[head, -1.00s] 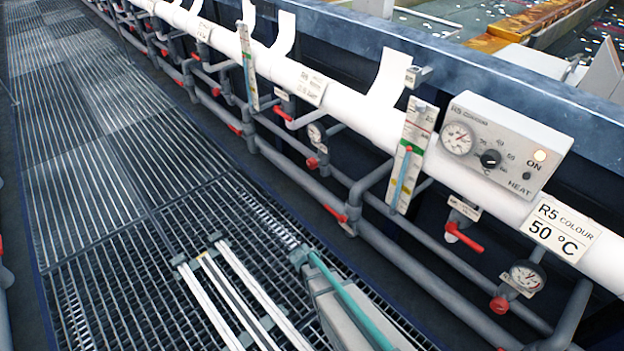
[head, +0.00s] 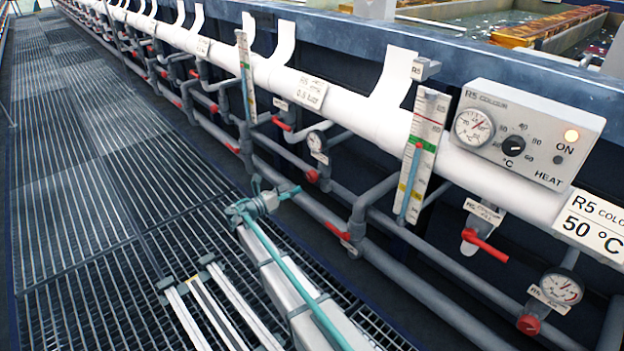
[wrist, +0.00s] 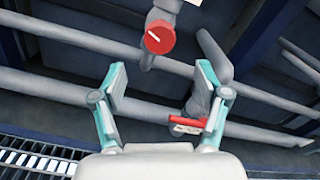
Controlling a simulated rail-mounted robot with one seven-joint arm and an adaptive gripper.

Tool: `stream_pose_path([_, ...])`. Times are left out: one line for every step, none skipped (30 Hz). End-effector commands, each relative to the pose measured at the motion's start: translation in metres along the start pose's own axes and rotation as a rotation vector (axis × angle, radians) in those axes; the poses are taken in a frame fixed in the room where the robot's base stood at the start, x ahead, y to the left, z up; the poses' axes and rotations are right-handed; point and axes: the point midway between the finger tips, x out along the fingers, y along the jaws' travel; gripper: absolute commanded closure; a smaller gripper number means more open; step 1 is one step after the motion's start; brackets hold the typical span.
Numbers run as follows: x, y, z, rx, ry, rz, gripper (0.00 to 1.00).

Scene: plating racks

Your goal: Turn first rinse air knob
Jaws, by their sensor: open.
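A round red knob (head: 312,177) sits below a small gauge on the pipework, under a white R6 sign (head: 300,88) marked 0.5 bar. I cannot read whether its own label names the first rinse. In the wrist view a red knob (wrist: 160,37) with a white pointer line is just beyond the fingertips, near the middle; it seems to be the same one. My gripper (head: 264,203) is low beside the pipes, left of that knob. In the wrist view my gripper (wrist: 162,80) has its teal fingers spread wide, with nothing between them and apart from the knob.
A red lever (wrist: 191,124) is close to the right finger in the wrist view. Another red knob (head: 528,324) and a red lever (head: 485,246) are at right, below the R5 heat box (head: 528,133). Grey pipes run lengthwise. The grated walkway (head: 90,190) is open at left.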

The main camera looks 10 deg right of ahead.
Motion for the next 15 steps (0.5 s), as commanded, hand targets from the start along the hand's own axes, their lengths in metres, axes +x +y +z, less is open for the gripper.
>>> stream_pose_path([0.003, 0.000, -0.001, -0.007, 0.001, 0.000, 0.26])
stream_pose_path([0.005, 0.001, -0.001, -0.008, 0.001, 0.000, 0.26])
stream_pose_path([0.009, 0.001, -0.002, -0.008, 0.001, 0.000, 0.26])
stream_pose_path([0.012, 0.001, -0.002, -0.008, 0.002, 0.000, 0.26])
stream_pose_path([0.016, 0.001, -0.003, -0.007, 0.002, -0.001, 0.26])
stream_pose_path([0.022, 0.001, -0.003, -0.007, 0.002, -0.002, 0.26])
stream_pose_path([0.027, 0.001, -0.003, -0.007, 0.002, -0.002, 0.26])
stream_pose_path([0.031, 0.001, -0.004, -0.006, 0.002, -0.002, 0.26])
stream_pose_path([0.038, 0.002, -0.004, -0.006, 0.002, -0.001, 0.26])
stream_pose_path([0.044, 0.001, -0.004, -0.006, 0.003, -0.002, 0.26])
stream_pose_path([0.050, 0.001, -0.004, -0.006, 0.003, -0.002, 0.26])
stream_pose_path([0.056, 0.001, -0.004, -0.006, 0.002, -0.002, 0.26])
stream_pose_path([0.061, 0.002, -0.004, -0.006, 0.002, -0.001, 0.26])
stream_pose_path([0.067, 0.002, -0.004, -0.006, 0.002, -0.001, 0.26])
stream_pose_path([0.073, 0.001, -0.004, -0.006, 0.003, -0.002, 0.26])
